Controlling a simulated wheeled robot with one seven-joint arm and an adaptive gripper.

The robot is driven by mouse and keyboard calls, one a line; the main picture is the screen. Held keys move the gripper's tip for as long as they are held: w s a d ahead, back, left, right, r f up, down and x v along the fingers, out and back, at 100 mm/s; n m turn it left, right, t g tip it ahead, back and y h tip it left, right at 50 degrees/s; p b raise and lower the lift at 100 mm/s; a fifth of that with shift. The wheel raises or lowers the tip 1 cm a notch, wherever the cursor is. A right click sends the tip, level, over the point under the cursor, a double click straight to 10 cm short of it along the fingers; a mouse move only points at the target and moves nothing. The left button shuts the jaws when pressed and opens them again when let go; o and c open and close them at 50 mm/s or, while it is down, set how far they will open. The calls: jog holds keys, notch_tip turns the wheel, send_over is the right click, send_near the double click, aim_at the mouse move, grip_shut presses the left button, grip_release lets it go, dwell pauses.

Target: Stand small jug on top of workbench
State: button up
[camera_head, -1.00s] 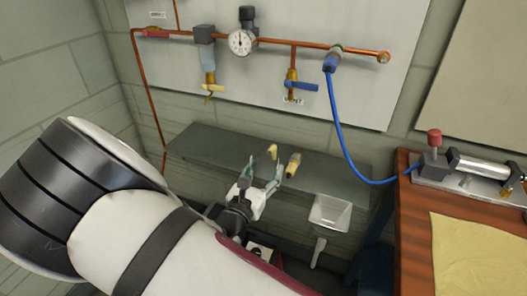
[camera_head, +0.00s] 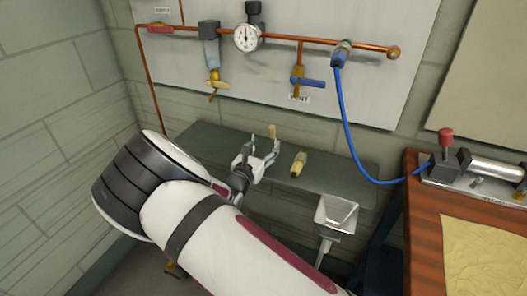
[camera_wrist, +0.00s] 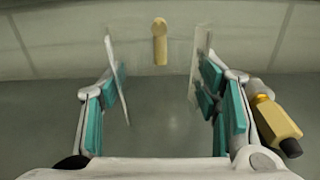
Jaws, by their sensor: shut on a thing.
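My gripper (camera_head: 262,152) is over the grey shelf along the back wall, its fingers apart around a see-through thing with a tan upright part. I take this to be the small jug (camera_head: 271,131); its clear body is hard to make out. In the wrist view the tan part (camera_wrist: 160,42) stands upright between the finger pads of my gripper (camera_wrist: 160,75), over the grey surface. The workbench (camera_head: 424,235), a reddish-brown wooden top, is at the right, well away from my gripper.
A yellow-and-grey fitting (camera_head: 299,164) lies on the shelf (camera_head: 330,180) just right of my gripper. A pale funnel-like holder (camera_head: 337,215) hangs between shelf and workbench. A blue hose (camera_head: 349,130) loops down to a metal device (camera_head: 480,168) on the workbench. A yellow cloth (camera_head: 485,255) covers its front.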

jog(key=shift+f, duration=0.65)
jog(key=shift+f, duration=0.1)
jog(key=o, duration=1.2)
jog(key=shift+f, duration=0.1)
jog(key=shift+o, duration=0.2)
jog(key=shift+s+r, duration=0.1)
jog(key=shift+r, duration=0.1)
jog(key=v, duration=1.1)
jog(key=shift+s+a+p, duration=0.15)
jog(key=shift+s+p, duration=0.25)
